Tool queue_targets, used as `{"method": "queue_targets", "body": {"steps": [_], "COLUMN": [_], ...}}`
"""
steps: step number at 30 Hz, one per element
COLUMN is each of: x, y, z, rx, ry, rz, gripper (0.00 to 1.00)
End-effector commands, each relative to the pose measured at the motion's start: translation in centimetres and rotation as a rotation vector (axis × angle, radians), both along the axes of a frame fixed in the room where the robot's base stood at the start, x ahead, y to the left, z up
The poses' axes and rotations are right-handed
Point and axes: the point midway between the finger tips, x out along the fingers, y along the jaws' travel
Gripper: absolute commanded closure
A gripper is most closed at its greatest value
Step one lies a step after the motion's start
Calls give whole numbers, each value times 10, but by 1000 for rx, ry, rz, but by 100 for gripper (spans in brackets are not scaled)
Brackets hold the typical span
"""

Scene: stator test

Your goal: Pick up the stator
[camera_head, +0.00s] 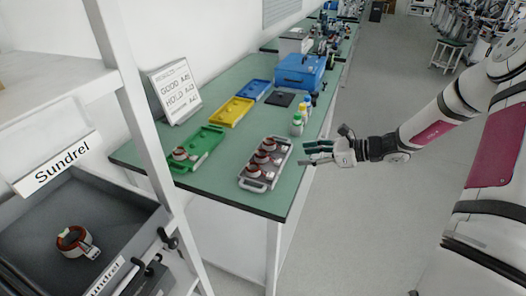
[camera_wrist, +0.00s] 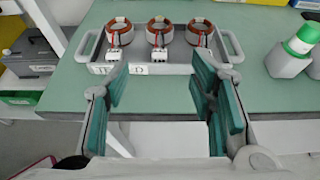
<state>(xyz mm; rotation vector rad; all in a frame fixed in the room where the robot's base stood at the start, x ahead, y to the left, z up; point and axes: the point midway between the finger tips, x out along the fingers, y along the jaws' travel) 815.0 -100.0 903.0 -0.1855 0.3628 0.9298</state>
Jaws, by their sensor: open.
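Three copper-red stators with white connector blocks stand in a row in a grey tray (camera_head: 248,184): a near one (camera_head: 253,170), a middle one (camera_head: 261,157) and a far one (camera_head: 269,144). The wrist view shows them as left (camera_wrist: 119,33), centre (camera_wrist: 159,32) and right (camera_wrist: 199,34), with the tray's handle (camera_wrist: 89,43) at the left. Another stator (camera_head: 180,154) sits in a green tray (camera_head: 208,139), and one more (camera_head: 73,240) lies in a grey bin at the lower left. My gripper (camera_head: 309,153) is open and empty, right of the grey tray. Its green fingers (camera_wrist: 160,85) point towards the tray.
The green table (camera_head: 225,190) also holds a yellow tray (camera_head: 232,111), a blue tray (camera_head: 254,89), a blue toolbox (camera_head: 300,71) and small bottles (camera_head: 297,124). A white shelf post (camera_head: 140,110) stands at the left. The floor (camera_head: 350,220) right of the table is clear.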

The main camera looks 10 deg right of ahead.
Motion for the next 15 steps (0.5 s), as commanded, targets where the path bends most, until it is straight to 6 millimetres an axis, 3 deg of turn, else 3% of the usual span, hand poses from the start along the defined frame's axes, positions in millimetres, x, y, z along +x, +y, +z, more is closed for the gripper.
{"method": "queue_targets", "body": {"steps": [15], "x": [43], "y": [59], "z": [-30], "rx": [2], "ry": [1], "rz": [0], "gripper": [50]}}
